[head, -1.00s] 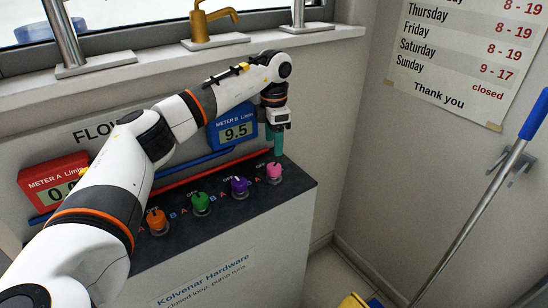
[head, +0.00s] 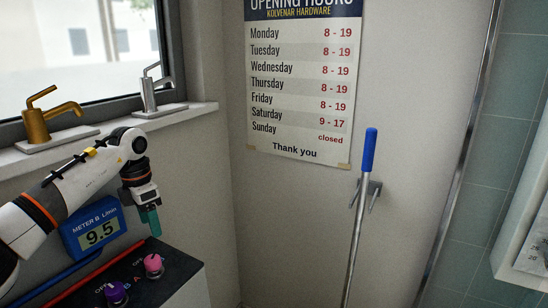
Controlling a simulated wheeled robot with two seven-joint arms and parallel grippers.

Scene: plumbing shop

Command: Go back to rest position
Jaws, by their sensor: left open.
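My left arm comes in from the left edge, and its gripper (head: 151,222) points down with teal fingers. It is open and hangs above the back of the dark panel (head: 182,266). A pink knob (head: 153,264) stands on the panel just below the gripper, and I see a gap between them. A purple knob (head: 115,292) is farther left at the bottom edge. The blue meter B (head: 91,228) behind my arm reads 9.5. My right gripper is out of view.
A window sill (head: 185,112) carries a brass tap (head: 48,122) and a chrome tap (head: 152,92). An opening-hours sign (head: 303,80) hangs on the wall. A blue-handled pole (head: 368,150) rests at a wall hook. Tiled wall (head: 480,200) is at the right.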

